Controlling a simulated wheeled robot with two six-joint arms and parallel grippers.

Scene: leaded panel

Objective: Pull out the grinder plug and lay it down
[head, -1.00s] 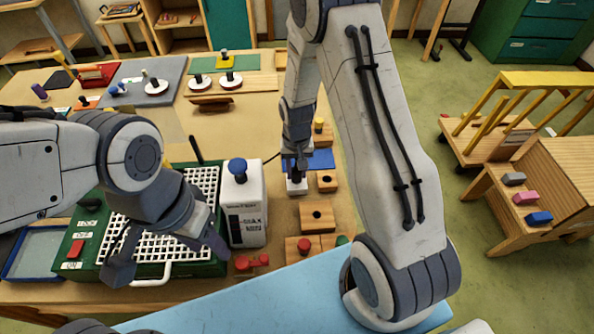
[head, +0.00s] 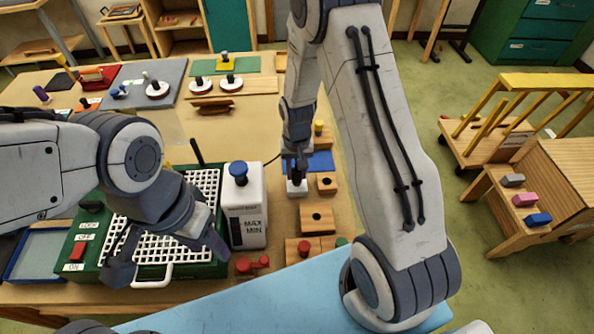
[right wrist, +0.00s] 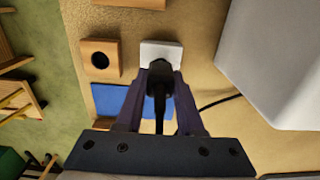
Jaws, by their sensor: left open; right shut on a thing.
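The black grinder plug (right wrist: 158,80) is between the two fingers of my right gripper (right wrist: 160,78), which is shut on it. The plug's front end is at the white socket block (right wrist: 161,52); I cannot tell how deep it sits. In the head view, my right gripper (head: 296,172) is directly above the white socket block (head: 296,188). The black cord (right wrist: 218,101) runs right in the wrist view. The green grinder (head: 65,245) with its white grid stands at the left. My left gripper (head: 172,262) is open and empty above the grid.
A white water tank (head: 245,215) with a blue cap stands between grinder and socket. A blue mat (right wrist: 110,99) lies beside the socket. Wooden blocks with holes (head: 317,214) stand close by. Red pieces (head: 250,264) lie near the front edge.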

